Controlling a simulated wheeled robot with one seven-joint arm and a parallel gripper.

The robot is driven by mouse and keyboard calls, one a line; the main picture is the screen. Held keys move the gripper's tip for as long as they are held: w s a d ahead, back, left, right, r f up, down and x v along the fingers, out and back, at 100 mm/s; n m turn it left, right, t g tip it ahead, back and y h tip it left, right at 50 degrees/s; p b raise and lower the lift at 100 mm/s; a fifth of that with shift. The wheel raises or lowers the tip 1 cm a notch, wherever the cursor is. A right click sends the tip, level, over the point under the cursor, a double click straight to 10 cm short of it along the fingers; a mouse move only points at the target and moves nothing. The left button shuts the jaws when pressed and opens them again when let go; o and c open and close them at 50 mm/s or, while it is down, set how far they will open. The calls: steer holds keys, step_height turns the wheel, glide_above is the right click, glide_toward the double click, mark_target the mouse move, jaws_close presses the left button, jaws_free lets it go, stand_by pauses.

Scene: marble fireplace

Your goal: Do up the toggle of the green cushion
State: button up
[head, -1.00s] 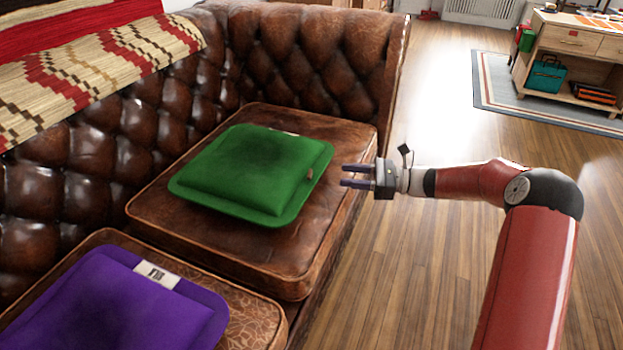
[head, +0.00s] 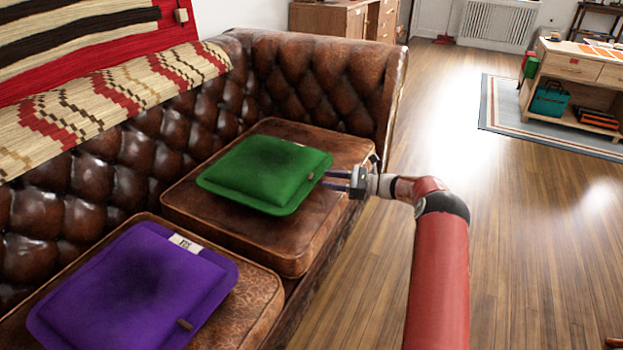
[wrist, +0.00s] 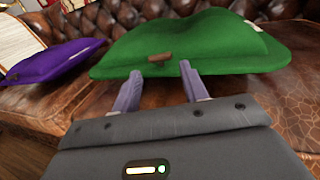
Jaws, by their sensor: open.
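The green cushion (head: 265,172) lies flat on the right-hand leather seat of the sofa. In the wrist view the cushion (wrist: 200,40) fills the top, and a small brown toggle (wrist: 159,58) shows on its near side. In the head view the toggle (head: 311,176) is a tiny spot at the cushion's right edge. My gripper (head: 328,180) is at that edge, pointing left at the cushion. In the wrist view its two purple fingers (wrist: 161,80) are apart with nothing between them, and the toggle lies just beyond the left finger's tip. Whether the toggle is fastened cannot be told.
A purple cushion (head: 135,285) with a white label and brown toggle (head: 184,324) lies on the nearer seat. The tufted sofa back (head: 130,150) and arm (head: 330,85) rise behind and beyond. The wooden floor (head: 500,240) to the right is open.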

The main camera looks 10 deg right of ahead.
mark_target(313, 177)
steer(key=shift+x, duration=2.3)
steer(key=shift+c, duration=0.4)
steer(key=c, duration=0.6)
steer(key=shift+w+f+n+g+b, duration=0.1)
steer(key=shift+f+n+g+b, duration=0.2)
steer(key=shift+b, duration=0.35)
steer(key=shift+c, duration=0.2)
steer(key=shift+w+n+g+y+b, duration=0.1)
steer(key=shift+n+g+y+b, duration=0.25)
steer(key=shift+g+b, duration=0.45)
steer(key=shift+d+r+b, duration=0.1)
steer(key=shift+r+b, duration=0.15)
steer(key=shift+b, duration=0.05)
